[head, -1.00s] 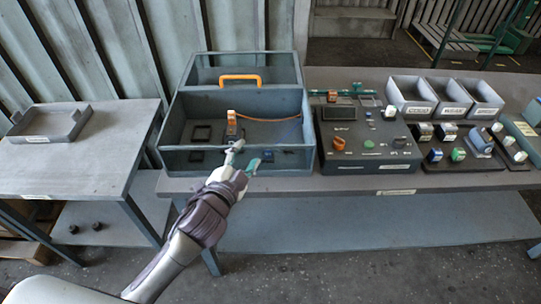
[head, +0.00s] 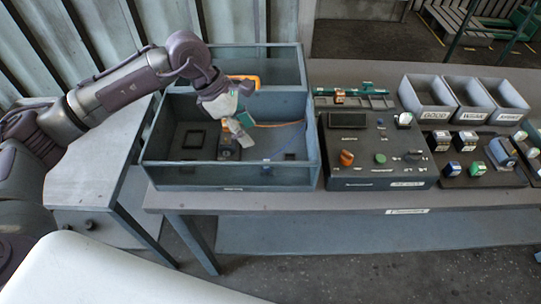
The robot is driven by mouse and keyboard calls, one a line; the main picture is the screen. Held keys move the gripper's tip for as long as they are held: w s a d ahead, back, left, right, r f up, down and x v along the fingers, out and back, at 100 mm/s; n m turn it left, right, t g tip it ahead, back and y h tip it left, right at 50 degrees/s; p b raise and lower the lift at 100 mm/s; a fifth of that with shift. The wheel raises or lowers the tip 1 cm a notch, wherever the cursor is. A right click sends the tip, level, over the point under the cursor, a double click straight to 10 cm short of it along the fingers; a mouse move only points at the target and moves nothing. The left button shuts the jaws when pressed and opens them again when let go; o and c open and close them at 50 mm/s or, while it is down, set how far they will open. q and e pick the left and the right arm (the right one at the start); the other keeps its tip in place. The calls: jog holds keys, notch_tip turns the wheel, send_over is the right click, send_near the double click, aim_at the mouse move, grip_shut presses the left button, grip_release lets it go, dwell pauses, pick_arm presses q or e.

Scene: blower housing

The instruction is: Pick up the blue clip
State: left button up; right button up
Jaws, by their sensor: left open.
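The open blue-grey blower housing (head: 228,178) stands on the bench with its lid part raised behind. A small blue piece (head: 289,156), probably the blue clip, lies on the housing floor at the right; it is too small to make out its shape. A thin blue wire (head: 285,147) runs near it. My left gripper (head: 237,125) reaches in from the upper left and points down over the middle of the housing. It is open, just above a dark block (head: 229,150) with an orange top, left of the blue piece. Whether it touches the block is unclear. My right gripper is not in view.
The housing's walls surround the parts; a dark square frame (head: 194,139) lies at its left. A control box (head: 372,177) with knobs stands close on the right. Grey labelled bins (head: 430,112) and several small switches are farther right. A side table (head: 88,185) is at the left.

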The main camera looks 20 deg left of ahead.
pick_arm(q)
jog(key=p, duration=0.2)
send_over(265, 161)
jog(key=a, duration=0.2)
jog(key=shift+y, duration=0.3)
jog(key=f, duration=0.7)
jog(key=shift+s+f, duration=0.25)
jog(key=shift+s, duration=0.05)
jog(key=p+x, duration=0.3)
jog(key=x, duration=0.1)
jog(key=shift+w+d+f, duration=0.1)
jog(key=shift+d+f, duration=0.05)
jog(key=shift+f, duration=0.2)
jog(key=shift+d+f, duration=0.1)
jog(key=shift+f, duration=0.3)
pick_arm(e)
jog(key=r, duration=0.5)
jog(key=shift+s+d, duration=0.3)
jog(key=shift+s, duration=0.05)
pick_arm(q)
jog(key=shift+c, duration=0.3)
jog(key=c, duration=0.9)
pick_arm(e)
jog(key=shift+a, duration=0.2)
